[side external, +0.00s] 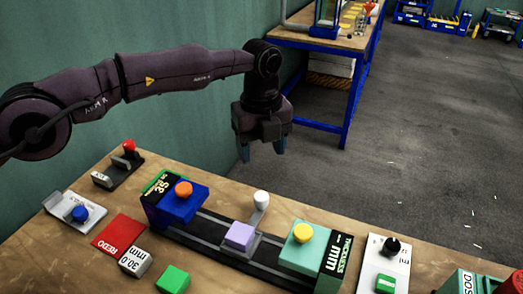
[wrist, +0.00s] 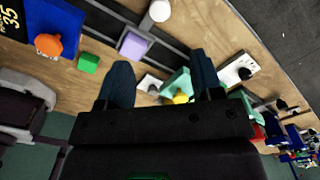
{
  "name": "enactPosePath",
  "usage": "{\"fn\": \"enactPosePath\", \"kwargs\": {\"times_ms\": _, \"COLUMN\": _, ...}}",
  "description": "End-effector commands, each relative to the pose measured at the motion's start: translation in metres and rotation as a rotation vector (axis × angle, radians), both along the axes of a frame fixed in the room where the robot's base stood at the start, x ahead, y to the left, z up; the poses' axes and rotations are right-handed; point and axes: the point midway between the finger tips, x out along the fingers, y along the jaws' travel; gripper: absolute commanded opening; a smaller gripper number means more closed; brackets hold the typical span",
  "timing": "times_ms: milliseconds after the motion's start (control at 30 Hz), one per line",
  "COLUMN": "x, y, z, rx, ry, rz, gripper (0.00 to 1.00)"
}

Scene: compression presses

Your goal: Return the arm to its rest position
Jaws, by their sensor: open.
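My gripper (side external: 263,150) hangs open and empty from my outstretched arm in the side external view, above and behind the far edge of the wooden bench. Its blue fingertips point down and touch nothing. In the wrist view the two dark fingers of my gripper (wrist: 160,85) stand apart with bench items visible between and beyond them. Below it on the bench is a press with a blue block (side external: 178,205) with an orange knob, a lilac block (side external: 240,236) on the dark rail, and a teal block (side external: 303,252) with a yellow knob.
A white-knobbed lever (side external: 260,205) rises by the rail. A red REDO pad (side external: 118,235), a 30.0 mm block (side external: 135,262), a green block (side external: 173,279) and switch panels (side external: 385,265) lie around it. A blue-legged table (side external: 330,43) stands behind; the green wall is at left.

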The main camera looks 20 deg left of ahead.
Motion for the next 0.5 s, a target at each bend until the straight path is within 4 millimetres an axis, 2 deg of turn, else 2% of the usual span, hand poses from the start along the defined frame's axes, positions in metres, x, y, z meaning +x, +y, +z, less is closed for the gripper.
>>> {"fn": "enactPosePath", "kwargs": {"times_ms": 367, "x": 0.0001, "y": -0.0001, "z": -0.0004, "rx": 0.000, "ry": 0.000, "rz": 0.010, "gripper": 0.60}}
{"fn": "enactPosePath", "kwargs": {"times_ms": 500, "x": 0.0024, "y": -0.0016, "z": -0.0005, "rx": -0.010, "ry": -0.013, "rz": 0.121, "gripper": 0.60}}
